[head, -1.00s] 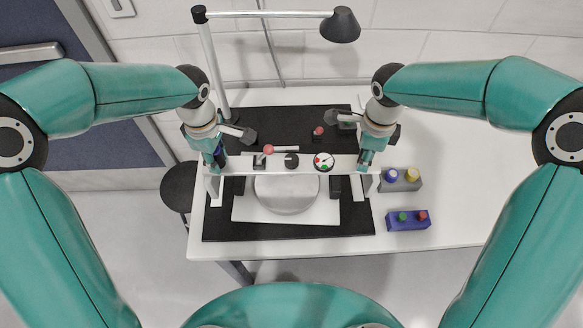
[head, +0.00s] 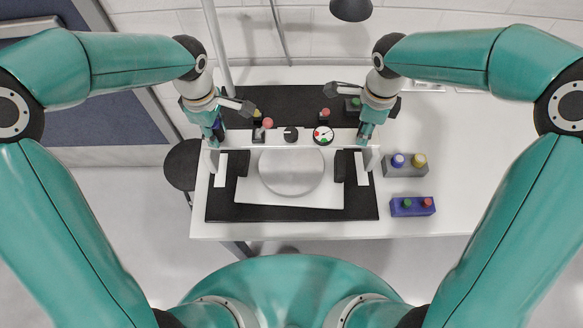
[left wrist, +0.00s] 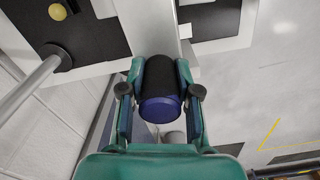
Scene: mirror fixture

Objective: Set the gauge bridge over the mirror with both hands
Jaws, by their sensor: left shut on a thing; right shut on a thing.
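The gauge bridge (head: 303,137) is a white beam with short end legs, a dial gauge and small knobs on top. It lies level across the picture, just behind the mirror (head: 290,172), a round grey disc on a white plate (head: 290,200). My left gripper (head: 216,133) is shut on the bridge's left handle, a dark cylinder with a blue end (left wrist: 160,106) in the left wrist view. My right gripper (head: 367,133) is shut on the right end; its handle is mostly hidden. I cannot tell whether the legs touch down.
Black blocks (head: 343,166) flank the mirror on a black mat (head: 290,214). A lamp (head: 351,8) hangs at the back. The table's right side (head: 480,170) is clear.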

